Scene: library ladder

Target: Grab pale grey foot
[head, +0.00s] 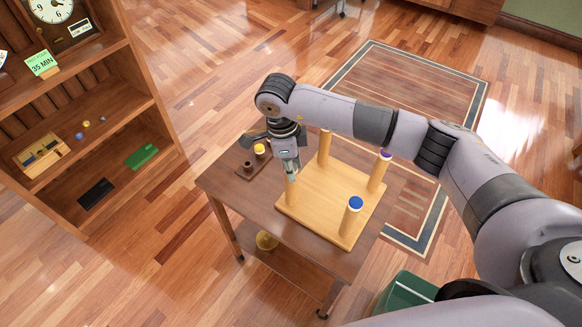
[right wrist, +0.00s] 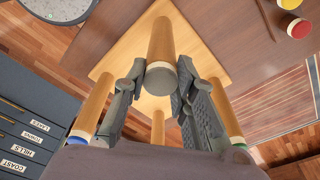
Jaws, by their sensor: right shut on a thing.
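The pale grey foot (right wrist: 161,79) is a round cap on the end of one wooden leg in the right wrist view. The leg stands up from an upturned wooden board (head: 315,205) on the small brown table. My right gripper (right wrist: 161,72) has its two fingers closed on either side of this foot. In the head view the right gripper (head: 290,170) is over the left leg and hides most of the foot. The other legs carry a blue foot (head: 355,203), a purple foot (head: 385,155) and a green foot (right wrist: 238,145). My left gripper is not seen.
A dark tray (head: 243,167) with a yellow piece (head: 260,149) lies on the table's left side. A bookcase (head: 150,100) stands at the left. A green box (head: 405,292) stands at the table's lower right. A rug (head: 440,90) lies behind the table.

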